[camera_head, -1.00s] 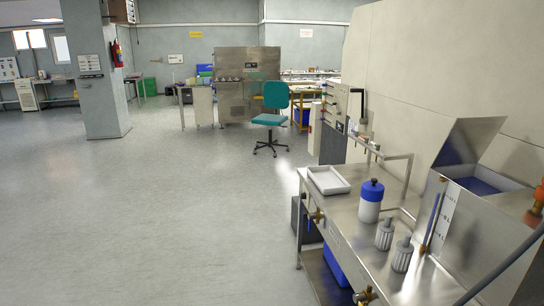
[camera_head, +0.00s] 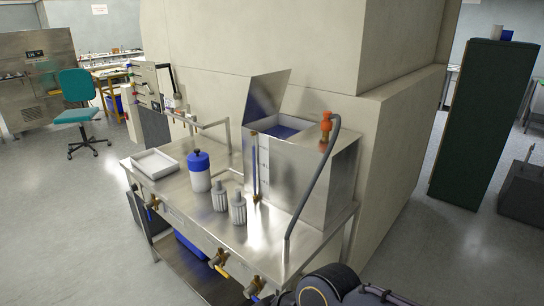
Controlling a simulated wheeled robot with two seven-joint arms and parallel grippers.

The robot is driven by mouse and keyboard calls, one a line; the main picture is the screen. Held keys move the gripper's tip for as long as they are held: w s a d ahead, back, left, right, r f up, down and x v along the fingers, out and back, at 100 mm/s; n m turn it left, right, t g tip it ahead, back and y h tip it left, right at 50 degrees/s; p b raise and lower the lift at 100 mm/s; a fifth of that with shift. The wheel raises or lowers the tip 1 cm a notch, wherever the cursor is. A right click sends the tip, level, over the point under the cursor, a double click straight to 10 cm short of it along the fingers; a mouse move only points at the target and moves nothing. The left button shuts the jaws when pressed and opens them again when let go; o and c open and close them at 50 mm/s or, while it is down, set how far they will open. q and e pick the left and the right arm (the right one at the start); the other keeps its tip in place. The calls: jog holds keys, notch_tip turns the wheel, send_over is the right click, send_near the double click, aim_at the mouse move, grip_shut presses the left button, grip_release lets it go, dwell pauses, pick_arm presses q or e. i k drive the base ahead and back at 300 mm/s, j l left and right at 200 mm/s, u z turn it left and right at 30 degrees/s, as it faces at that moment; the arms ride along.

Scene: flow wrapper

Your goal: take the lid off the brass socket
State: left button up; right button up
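Several small brass fittings sit along the front edge of the steel table (camera_head: 185,205). One brass fitting (camera_head: 153,203) is near the left corner, another (camera_head: 218,258) is near the middle, and a third (camera_head: 254,287) is further right, low in the picture. I cannot tell which is the brass socket, or make out its lid, at this size. Neither gripper's fingers show. A dark rounded part at the bottom edge, right of centre, looks like part of my own arm.
A grey hose with an orange fitting (camera_head: 326,126) hangs there. A dark green cabinet (camera_head: 482,125) stands right.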

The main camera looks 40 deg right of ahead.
aim_at(326, 125)
jog(key=k+z, duration=0.15)
jog(key=z, duration=1.7)
jog(key=u, duration=0.45)
jog(key=i+l+u, duration=0.1)
jog(key=l+u, duration=0.15)
jog(key=u, duration=0.2)
jog(key=i+l+u, duration=0.1)
jog(key=l+u, duration=0.15)
jog(key=u, duration=0.2)
jog(key=l+u, duration=0.3)
jog(key=u, duration=0.15)
